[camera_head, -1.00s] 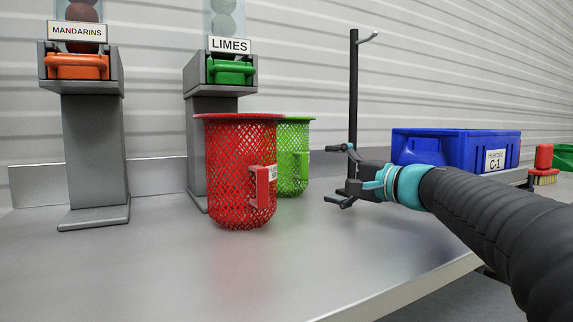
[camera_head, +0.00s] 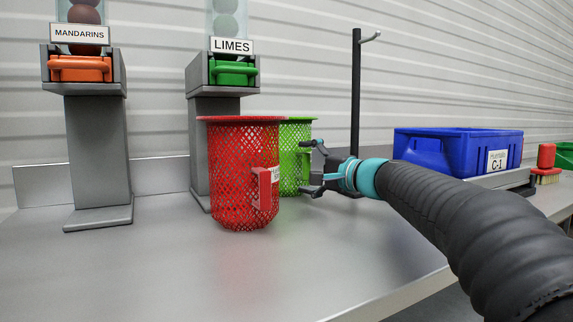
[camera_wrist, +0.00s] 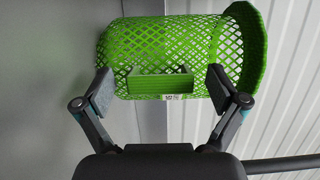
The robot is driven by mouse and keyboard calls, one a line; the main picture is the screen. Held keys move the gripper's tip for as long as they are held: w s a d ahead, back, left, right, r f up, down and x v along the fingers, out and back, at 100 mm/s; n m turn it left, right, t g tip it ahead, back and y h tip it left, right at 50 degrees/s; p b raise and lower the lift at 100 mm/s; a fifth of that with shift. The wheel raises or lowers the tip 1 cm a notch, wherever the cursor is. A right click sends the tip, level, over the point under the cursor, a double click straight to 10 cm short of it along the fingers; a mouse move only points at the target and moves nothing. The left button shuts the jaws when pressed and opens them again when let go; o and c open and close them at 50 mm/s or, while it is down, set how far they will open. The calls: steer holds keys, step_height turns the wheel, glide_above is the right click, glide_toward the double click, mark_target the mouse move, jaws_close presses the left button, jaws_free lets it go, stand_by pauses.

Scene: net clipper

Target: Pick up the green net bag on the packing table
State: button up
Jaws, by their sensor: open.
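The green net bag (camera_head: 297,158) stands upright on the packing table (camera_head: 150,270), partly hidden behind the red net bag (camera_head: 240,175) in the head view. In the wrist view the green net bag (camera_wrist: 155,45) lies sideways in the picture, with its rim at the right and a green block-like handle (camera_wrist: 160,84) facing me. My gripper (camera_head: 308,168) is open and empty, just right of the green bag. In the wrist view my gripper's fingertips (camera_wrist: 160,92) are spread on either side of the handle. I cannot tell whether they touch the bag.
The red bag stands close in front and to the left. A mandarins dispenser (camera_head: 98,150) and a limes dispenser (camera_head: 200,150) stand behind. A black post with a hook (camera_head: 355,100) is behind my gripper. A blue crate (camera_head: 440,150) and a red brush (camera_head: 546,157) are at the right.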

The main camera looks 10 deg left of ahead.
steer(key=c, duration=1)
steer(key=shift+s, duration=0.1)
steer(key=shift+c, duration=0.2)
